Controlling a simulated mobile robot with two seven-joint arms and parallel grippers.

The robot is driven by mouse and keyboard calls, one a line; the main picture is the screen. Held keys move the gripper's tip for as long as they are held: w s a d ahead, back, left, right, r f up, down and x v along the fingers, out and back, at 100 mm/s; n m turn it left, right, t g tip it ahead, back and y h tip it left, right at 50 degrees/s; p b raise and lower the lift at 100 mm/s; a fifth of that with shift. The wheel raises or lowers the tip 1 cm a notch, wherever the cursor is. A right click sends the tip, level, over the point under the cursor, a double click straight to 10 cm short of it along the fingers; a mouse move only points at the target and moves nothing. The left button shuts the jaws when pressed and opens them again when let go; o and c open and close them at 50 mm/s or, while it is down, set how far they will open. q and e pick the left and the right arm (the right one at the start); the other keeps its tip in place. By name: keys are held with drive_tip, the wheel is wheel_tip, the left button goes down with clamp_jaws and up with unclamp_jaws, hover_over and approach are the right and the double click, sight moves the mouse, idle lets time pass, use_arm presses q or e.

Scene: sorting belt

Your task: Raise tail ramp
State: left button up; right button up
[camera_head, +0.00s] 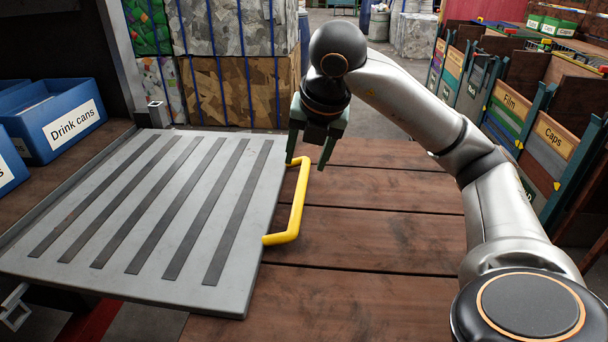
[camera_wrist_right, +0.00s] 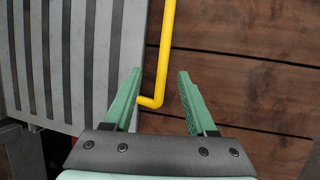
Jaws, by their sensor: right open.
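The tail ramp (camera_head: 160,205) is a grey plate with several dark grip strips, lying nearly flat at the left of the head view. It also fills the left of the right wrist view (camera_wrist_right: 80,60). A yellow bar handle (camera_head: 297,205) sticks out from its right edge. My right gripper (camera_head: 308,163) is open at the far end of the handle. In the right wrist view the handle (camera_wrist_right: 162,70) runs between the two green fingers (camera_wrist_right: 160,90), with its bent end nearer the left finger. I cannot tell whether they touch. My left gripper is not in view.
Brown wooden planks (camera_head: 370,230) lie right of the ramp, bare. A blue "Drink cans" bin (camera_head: 65,120) stands at the left. Strapped bales (camera_head: 235,85) stand behind. Labelled sorting bins (camera_head: 540,150) line the right side.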

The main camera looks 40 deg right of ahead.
drive_tip(key=d, duration=0.1)
drive_tip(key=b, duration=0.3)
approach(301, 188)
wheel_tip(301, 188, down, 2)
drive_tip(key=x, duration=0.4)
drive_tip(key=b+x, duration=0.1)
drive_tip(key=x, duration=0.2)
drive_tip(key=shift+w+d+r, duration=0.15)
drive_tip(key=shift+w+r, duration=0.05)
drive_tip(key=shift+w, duration=0.05)
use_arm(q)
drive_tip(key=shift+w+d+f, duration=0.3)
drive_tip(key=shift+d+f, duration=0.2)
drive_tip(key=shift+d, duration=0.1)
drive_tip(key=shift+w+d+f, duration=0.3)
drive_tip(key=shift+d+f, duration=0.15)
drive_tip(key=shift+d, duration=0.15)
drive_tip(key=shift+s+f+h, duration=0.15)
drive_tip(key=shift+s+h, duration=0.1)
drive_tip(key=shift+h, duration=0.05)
use_arm(e)
clamp_jaws()
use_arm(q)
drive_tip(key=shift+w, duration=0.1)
